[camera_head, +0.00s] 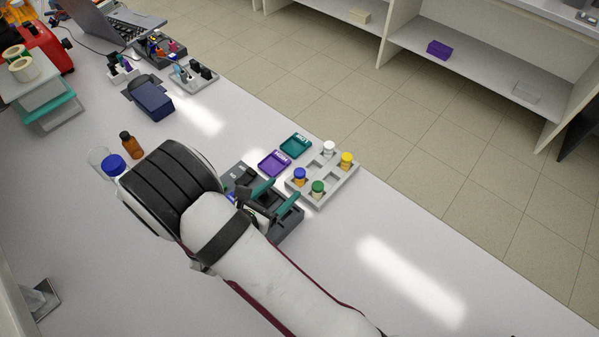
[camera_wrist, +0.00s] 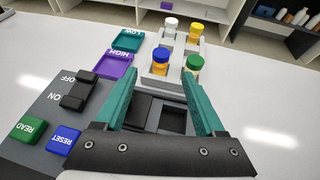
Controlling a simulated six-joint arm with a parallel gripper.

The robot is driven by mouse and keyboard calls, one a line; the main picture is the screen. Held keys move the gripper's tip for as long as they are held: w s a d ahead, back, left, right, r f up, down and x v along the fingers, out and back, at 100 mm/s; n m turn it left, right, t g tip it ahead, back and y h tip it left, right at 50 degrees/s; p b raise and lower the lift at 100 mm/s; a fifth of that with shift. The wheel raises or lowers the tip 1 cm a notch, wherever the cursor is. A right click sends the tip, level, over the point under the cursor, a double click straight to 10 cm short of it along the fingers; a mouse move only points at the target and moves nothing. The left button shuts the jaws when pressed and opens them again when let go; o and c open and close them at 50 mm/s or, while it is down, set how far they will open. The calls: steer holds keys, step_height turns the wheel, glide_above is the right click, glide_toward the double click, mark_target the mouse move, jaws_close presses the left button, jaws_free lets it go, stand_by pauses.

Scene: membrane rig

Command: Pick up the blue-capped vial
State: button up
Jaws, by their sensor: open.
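The blue-capped vial (camera_head: 299,175) stands upright in the near left part of a grey vial rack (camera_head: 334,181). In the wrist view the blue-capped vial (camera_wrist: 160,61) has an amber body and shows beyond and between my fingers. Beside it stand a green-capped vial (camera_head: 317,187), a yellow-capped vial (camera_head: 345,160) and a white-capped vial (camera_head: 328,148). My gripper (camera_wrist: 163,82) is open and empty, with teal fingers spread apart. It is over the grey rig, short of the rack and touching no vial.
A teal LOW tray (camera_head: 296,145) and a purple HIGH tray (camera_head: 274,163) lie left of the rack. The rig has a rocker switch (camera_wrist: 79,90), a green READ button (camera_wrist: 32,130) and a blue RESET button (camera_wrist: 63,139). Bare bench lies right of the rack.

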mark_target(296, 176)
steer(key=x, duration=0.7)
steer(key=shift+w+d+r, duration=0.15)
steer(key=shift+d+r, duration=0.05)
steer(key=shift+d, duration=0.05)
jaws_close()
